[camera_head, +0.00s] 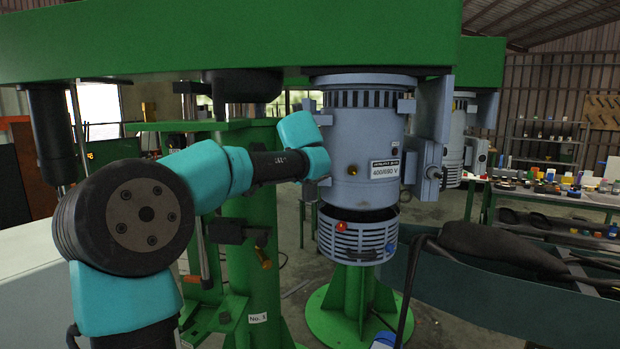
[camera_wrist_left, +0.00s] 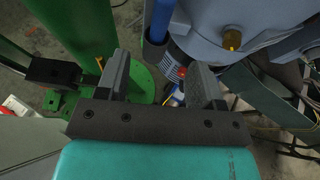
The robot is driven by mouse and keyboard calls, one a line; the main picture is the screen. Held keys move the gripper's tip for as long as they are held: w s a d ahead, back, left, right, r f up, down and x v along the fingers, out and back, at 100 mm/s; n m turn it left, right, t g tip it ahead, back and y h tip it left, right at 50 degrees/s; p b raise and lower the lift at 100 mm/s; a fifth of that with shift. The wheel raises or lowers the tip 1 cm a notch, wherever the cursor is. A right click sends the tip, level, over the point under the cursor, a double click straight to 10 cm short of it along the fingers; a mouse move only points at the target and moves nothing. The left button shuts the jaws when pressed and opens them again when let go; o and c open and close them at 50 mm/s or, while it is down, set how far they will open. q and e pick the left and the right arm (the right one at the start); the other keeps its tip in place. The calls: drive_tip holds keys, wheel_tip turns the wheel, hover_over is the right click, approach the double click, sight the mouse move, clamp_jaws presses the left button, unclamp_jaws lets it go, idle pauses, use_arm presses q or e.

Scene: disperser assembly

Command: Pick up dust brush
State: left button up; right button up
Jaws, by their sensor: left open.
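I cannot pick out a dust brush with certainty in either view. In the left wrist view, a small blue, white and yellow item (camera_wrist_left: 175,97) shows low behind the fingers, too small and partly hidden to name. My left gripper (camera_wrist_left: 160,75) is open, with nothing between its fingers. In the head view, my left arm reaches in front of the grey-blue motor (camera_head: 357,130), and its fingers cannot be made out there. My right gripper is in neither view.
A green beam (camera_head: 230,40) crosses overhead, and a green column (camera_head: 250,270) stands below my arm. A dark green trough (camera_head: 470,300) with a black object (camera_head: 500,245) lies at the right. A table (camera_head: 550,192) with several small items stands behind it.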

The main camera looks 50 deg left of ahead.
use_arm(q)
drive_tip(key=x, duration=0.8)
drive_tip(key=shift+w, duration=0.1)
drive_tip(key=shift+x, duration=2.6)
drive_tip(key=shift+w+d, duration=0.1)
drive_tip(key=shift+c, duration=0.2)
drive_tip(key=c, duration=1)
drive_tip(key=shift+o, duration=0.2)
drive_tip(key=shift+r, duration=0.1)
